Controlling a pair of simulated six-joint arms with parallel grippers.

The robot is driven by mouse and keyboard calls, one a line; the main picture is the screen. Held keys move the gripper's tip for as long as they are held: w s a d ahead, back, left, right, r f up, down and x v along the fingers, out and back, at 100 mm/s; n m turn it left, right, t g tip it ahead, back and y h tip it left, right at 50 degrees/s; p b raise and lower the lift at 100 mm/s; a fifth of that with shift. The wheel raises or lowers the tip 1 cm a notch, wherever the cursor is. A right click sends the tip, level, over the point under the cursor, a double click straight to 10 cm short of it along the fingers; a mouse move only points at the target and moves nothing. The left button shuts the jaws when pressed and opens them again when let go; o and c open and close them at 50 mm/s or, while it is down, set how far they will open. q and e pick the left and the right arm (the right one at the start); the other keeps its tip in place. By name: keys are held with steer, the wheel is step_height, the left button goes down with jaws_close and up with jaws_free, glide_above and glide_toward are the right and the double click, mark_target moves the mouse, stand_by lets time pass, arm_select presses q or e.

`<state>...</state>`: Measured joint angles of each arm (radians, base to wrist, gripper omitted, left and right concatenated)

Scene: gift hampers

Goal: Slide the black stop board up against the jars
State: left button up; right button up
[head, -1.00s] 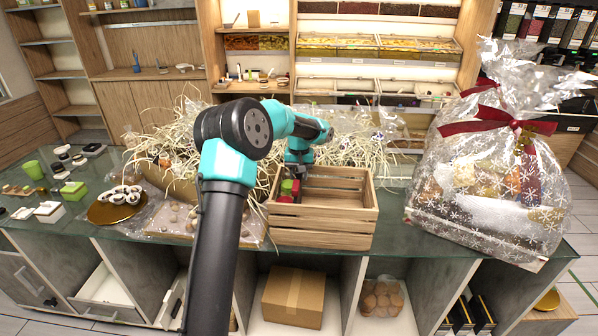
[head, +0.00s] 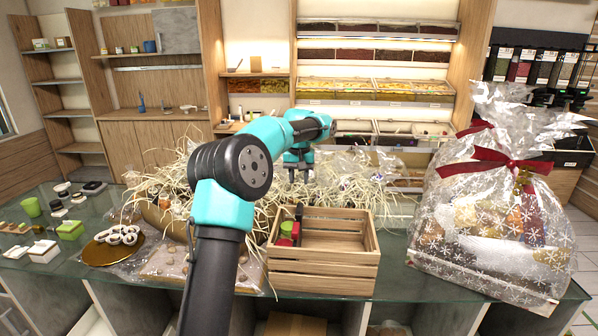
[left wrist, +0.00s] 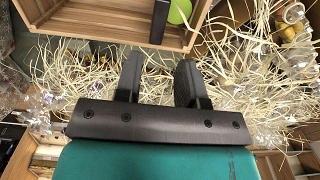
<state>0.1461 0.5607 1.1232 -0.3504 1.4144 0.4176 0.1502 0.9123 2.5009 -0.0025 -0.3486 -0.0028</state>
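The wooden crate (head: 321,273) stands on the glass counter. Inside, at its left end, are a green-topped jar (head: 286,228) and a red one (head: 283,242). The upright black stop board (head: 298,224) is just right of the jars; in the left wrist view the board (left wrist: 159,22) shows close beside the green top (left wrist: 179,11). I cannot tell whether they touch. My left gripper (head: 298,180) is above and behind the crate, pointing down. Its fingers (left wrist: 158,80) are apart with nothing between them. My right gripper is out of view.
Pale straw (head: 345,184) lies behind the crate and to its left. A large wrapped hamper (head: 490,240) with a red ribbon stands on the right. A gold disc (head: 112,252) with small white items is at left. The crate's right part is empty.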

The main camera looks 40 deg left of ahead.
arm_select(q)
step_height(320, 180, up, 2)
steer(key=shift+r, duration=0.2)
stand_by(0.4)
